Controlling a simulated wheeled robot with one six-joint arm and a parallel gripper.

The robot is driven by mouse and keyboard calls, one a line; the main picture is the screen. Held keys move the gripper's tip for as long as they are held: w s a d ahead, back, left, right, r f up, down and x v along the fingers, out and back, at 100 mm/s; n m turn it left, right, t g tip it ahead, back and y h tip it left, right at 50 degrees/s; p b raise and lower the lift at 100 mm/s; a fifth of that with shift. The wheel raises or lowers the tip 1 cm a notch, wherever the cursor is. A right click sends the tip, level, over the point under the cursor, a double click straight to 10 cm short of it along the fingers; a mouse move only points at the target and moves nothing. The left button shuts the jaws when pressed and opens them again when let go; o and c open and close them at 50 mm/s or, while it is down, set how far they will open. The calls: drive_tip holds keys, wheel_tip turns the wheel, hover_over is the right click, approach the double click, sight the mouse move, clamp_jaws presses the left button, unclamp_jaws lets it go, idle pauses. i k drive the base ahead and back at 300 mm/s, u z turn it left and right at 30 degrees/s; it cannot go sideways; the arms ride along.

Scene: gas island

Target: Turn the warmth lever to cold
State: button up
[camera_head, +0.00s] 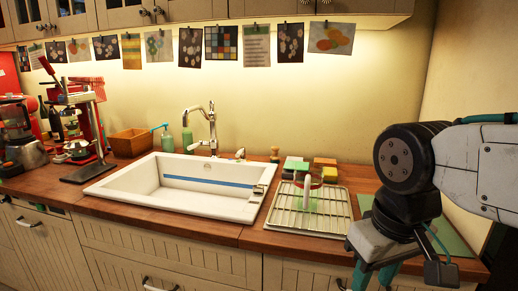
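A chrome faucet (211,128) with a curved spout stands behind the white sink (128,186). A small lever-like handle (240,153) sits on the sink's back ledge, right of the faucet. I cannot tell for sure whether this is the warmth lever, nor its exact setting. My gripper (375,276) is at the lower right, in front of the counter and well away from the faucet. It points down with its two teal fingers apart and nothing seen between them; its tips reach near the bottom edge.
A wire drying rack (310,209) lies right of the sink, with sponges (296,164) behind it. A soap bottle (187,139) and a wooden box (129,142) stand left of the faucet. A lever press (91,130) and a blender (20,135) stand farther left. Cards hang above.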

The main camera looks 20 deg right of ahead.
sight(238, 153)
drive_tip(key=k, duration=0.55)
drive_tip(key=u, duration=0.95)
drive_tip(key=i, duration=1.6)
drive_tip(key=z, duration=0.8)
